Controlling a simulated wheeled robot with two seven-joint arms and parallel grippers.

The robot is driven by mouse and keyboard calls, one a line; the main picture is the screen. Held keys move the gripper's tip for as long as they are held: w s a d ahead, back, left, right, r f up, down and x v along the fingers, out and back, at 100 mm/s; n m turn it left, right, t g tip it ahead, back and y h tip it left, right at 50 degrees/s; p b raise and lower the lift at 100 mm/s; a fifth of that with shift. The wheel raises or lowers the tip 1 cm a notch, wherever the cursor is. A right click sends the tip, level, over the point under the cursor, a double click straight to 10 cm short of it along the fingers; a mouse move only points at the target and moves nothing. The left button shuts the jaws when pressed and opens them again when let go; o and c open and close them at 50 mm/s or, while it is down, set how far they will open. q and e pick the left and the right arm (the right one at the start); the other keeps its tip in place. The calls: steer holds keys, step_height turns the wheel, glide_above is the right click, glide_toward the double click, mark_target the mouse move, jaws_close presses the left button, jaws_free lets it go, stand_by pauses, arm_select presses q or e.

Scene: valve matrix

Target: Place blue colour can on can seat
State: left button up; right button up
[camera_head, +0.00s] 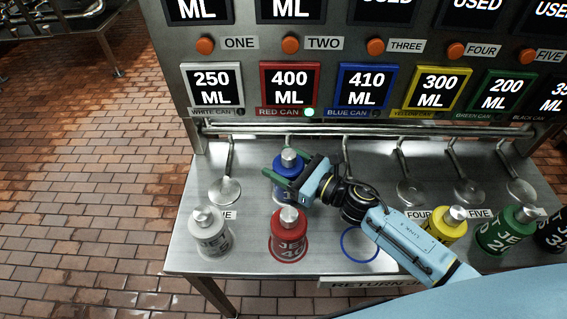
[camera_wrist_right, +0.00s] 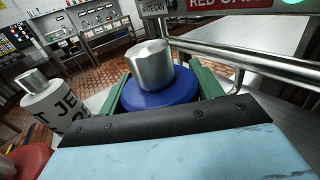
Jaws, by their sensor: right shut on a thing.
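The blue can (camera_head: 280,191), with a silver cap, is between the green fingers of my right gripper (camera_head: 288,178), which is shut on it. It looks upright, at the second station's pipe. In the right wrist view, its blue top (camera_wrist_right: 160,98) and silver cap show between the fingers. Round metal can seats (camera_head: 224,191) lie at the ends of the bent pipes. The seat at the second station is hidden by the can and gripper, so I cannot tell if the can touches it. An empty blue ring (camera_head: 352,247) marks the table. My left gripper is not in view.
The white can (camera_head: 210,236) and red can (camera_head: 288,240) stand close in front. The yellow can (camera_head: 447,228) and green can (camera_head: 500,235) stand to the right. A metal rail (camera_head: 340,128) runs behind. A green light (camera_head: 309,112) shows by the red can label.

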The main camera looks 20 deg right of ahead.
steer(key=shift+f, duration=0.15)
steer(key=o, duration=1.2)
steer(key=shift+c, duration=0.2)
steer(key=shift+r, duration=0.25)
steer(key=b+v, duration=0.1)
steer(key=v, duration=1.1)
